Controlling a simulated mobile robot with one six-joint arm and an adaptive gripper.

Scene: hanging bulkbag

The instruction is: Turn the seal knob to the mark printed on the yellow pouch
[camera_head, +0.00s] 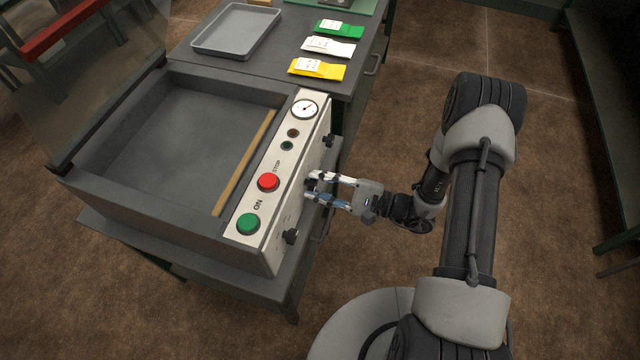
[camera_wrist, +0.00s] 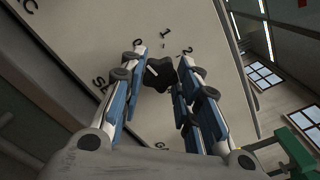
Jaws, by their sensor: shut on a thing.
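The seal knob (camera_wrist: 158,76) is black and lobed, with a short white line on its left part, on the machine's pale front panel. My gripper (camera_head: 312,186) is at the panel's front, its two fingers shut on the knob. In the wrist view my gripper (camera_wrist: 162,58) has one finger on each side of it. Printed numerals stand around the knob; a 1 and a 2 show above it, and other print is partly covered by the fingers. The yellow pouch (camera_head: 330,71) lies on the table behind the machine; its white label's print is too small to read.
The panel also has another black knob (camera_head: 291,236), a green button (camera_head: 248,223), a red button (camera_head: 268,181) and a round gauge (camera_head: 305,109). A white pouch (camera_head: 342,49), a green pouch (camera_head: 350,31) and a grey tray (camera_head: 213,42) lie beyond.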

